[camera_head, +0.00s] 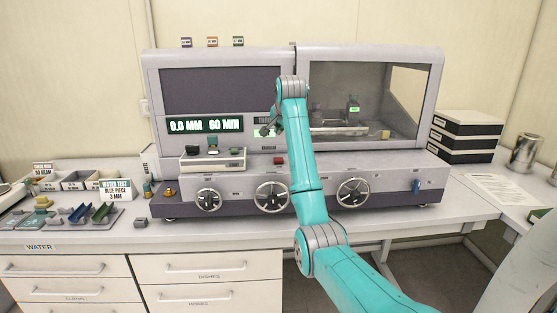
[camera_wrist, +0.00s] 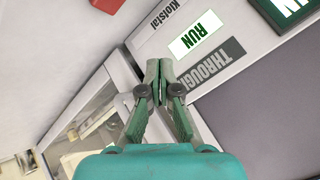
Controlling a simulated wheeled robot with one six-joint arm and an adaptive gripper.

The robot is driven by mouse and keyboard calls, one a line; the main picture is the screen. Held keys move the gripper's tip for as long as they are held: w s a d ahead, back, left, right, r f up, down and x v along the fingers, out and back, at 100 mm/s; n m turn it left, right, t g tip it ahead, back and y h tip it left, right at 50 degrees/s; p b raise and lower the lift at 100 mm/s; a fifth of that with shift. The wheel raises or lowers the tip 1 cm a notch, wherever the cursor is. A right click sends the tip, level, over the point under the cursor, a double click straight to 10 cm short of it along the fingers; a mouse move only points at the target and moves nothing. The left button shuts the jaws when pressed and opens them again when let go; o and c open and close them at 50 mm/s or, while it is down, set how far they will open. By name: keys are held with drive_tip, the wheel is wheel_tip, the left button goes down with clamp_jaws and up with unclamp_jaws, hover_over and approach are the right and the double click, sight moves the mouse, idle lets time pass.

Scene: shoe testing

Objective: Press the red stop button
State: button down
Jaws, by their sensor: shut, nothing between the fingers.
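A small red block that looks like the stop button (camera_head: 279,160) sits on the grey ledge of the testing machine, below the display panel. A dark red piece (camera_wrist: 108,4), likely the same button, is cut off by the top edge of the wrist view. My gripper (camera_head: 266,129) is in front of the panel, above and slightly left of the red block. In the wrist view my gripper (camera_wrist: 160,72) has its fingertips together with nothing between them, close to the RUN sign in the picture. Contact with the panel cannot be told.
The machine (camera_head: 228,181) has several handwheels along its front and a glass chamber (camera_head: 408,90) at right. A lit RUN sign (camera_wrist: 196,36) and a THROUGH label (camera_wrist: 214,66) are on its panel. A small white tray (camera_head: 212,164) with coloured pieces stands left of the red block.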

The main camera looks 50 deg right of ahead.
sight(279, 159)
drive_tip(key=shift+f, duration=3.8)
drive_tip(key=shift+f, duration=0.2)
drive_tip(key=shift+f, duration=0.2)
drive_tip(key=shift+f, duration=0.55)
drive_tip(key=shift+r, duration=0.95)
drive_tip(key=shift+r, duration=0.1)
drive_tip(key=shift+r, duration=2.4)
